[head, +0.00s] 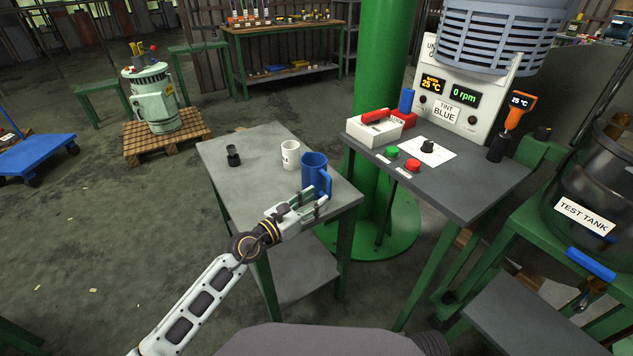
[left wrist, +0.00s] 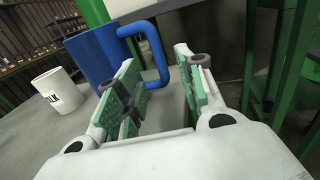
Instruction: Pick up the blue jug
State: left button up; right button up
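The blue jug (head: 316,172) stands upright on the grey side table (head: 232,150), near its right edge. In the left wrist view the jug (left wrist: 92,58) is just ahead and to the left, with its handle (left wrist: 157,62) reaching towards the space between my fingers. My left gripper (head: 308,203) is at the near side of the jug. In the left wrist view its two green-padded fingers (left wrist: 163,82) are apart, with the handle at or just beyond their tips. I cannot tell whether they touch it. My right gripper is not in view.
A green post (head: 378,100) rises behind the table. To the right is a dark-topped bench (head: 455,180) with buttons and a display machine.

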aim_at(329, 191)
pick_arm(q)
jog(key=shift+w+d, duration=0.4)
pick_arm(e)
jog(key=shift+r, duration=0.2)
pick_arm(q)
jog(key=shift+w, duration=0.1)
jog(key=shift+x, duration=0.9)
jog(key=shift+b+x, duration=0.55)
jog(key=shift+x, duration=0.65)
jog(key=shift+w+d, duration=0.25)
jog(key=shift+d, duration=0.05)
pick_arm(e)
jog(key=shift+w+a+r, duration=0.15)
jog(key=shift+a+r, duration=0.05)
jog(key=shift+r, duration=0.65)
pick_arm(q)
jog(key=shift+c, duration=0.2)
grip_shut()
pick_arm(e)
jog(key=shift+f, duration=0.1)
